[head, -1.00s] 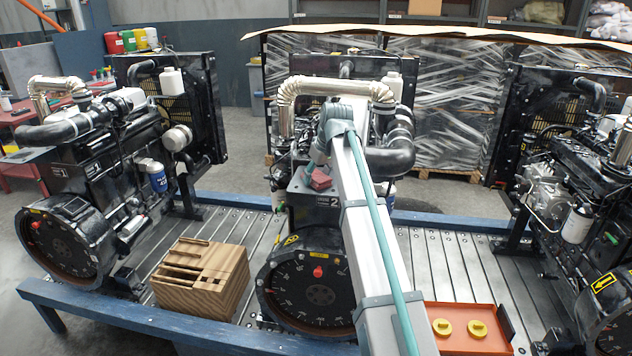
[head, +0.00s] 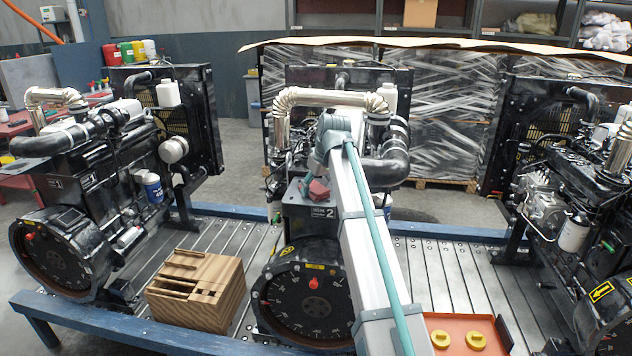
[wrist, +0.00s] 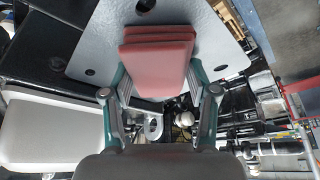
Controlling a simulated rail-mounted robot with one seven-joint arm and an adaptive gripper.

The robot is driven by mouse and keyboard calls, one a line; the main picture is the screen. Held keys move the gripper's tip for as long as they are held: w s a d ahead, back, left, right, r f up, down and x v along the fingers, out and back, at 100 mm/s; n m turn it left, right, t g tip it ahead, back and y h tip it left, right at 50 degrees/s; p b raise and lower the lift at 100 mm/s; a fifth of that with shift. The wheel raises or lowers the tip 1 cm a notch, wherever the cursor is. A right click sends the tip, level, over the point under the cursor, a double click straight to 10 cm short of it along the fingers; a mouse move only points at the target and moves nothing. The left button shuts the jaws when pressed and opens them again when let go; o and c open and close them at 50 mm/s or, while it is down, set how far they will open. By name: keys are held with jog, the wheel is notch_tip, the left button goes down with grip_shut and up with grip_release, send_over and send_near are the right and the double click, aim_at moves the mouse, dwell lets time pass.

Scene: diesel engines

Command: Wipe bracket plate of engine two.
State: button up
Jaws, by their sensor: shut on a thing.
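Engine two (head: 310,225) is the middle black engine, with a "2" label on its side. Its bracket plate (head: 294,194) is a flat grey plate with dark round holes; it fills the upper part of the wrist view (wrist: 205,40). My gripper (wrist: 160,78) is shut on a red wiping block (wrist: 158,52), one teal finger on each side. In the head view the red block (head: 319,192) is at the plate's right part. It appears to lie against the plate, but contact is hidden. My arm covers part of the engine.
A silver exhaust pipe (head: 325,98) and a black hose (head: 385,170) are close to my arm. Engine one (head: 85,175) stands left, another engine (head: 585,190) right. A wooden block holder (head: 195,290) and an orange tray (head: 491,328) with yellow caps are in front.

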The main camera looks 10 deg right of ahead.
aim_at(309, 199)
jog(key=s, duration=0.2)
jog(key=s+a+p, duration=0.1)
jog(key=s, duration=0.1)
jog(key=shift+a, duration=0.2)
jog(key=shift+a+r+p, duration=0.1)
jog(key=shift+r+p, duration=0.15)
jog(key=shift+p, duration=0.3)
jog(key=w, duration=0.1)
jog(key=w+d, duration=0.1)
jog(key=shift+w+f+b, duration=0.25)
jog(key=shift+w+b, duration=0.05)
jog(key=shift+w+d, duration=0.35)
jog(key=shift+w, duration=0.6)
jog(key=shift+w+d, duration=0.3)
jog(key=shift+w, duration=0.6)
jog(key=shift+w+d, duration=0.35)
jog(key=shift+w, duration=0.6)
jog(key=r+p, duration=0.1)
jog(key=r, duration=0.2)
jog(key=shift+s+r, duration=0.2)
jog(key=shift+r+p, duration=1.45)
jog(key=shift+r, duration=0.9)
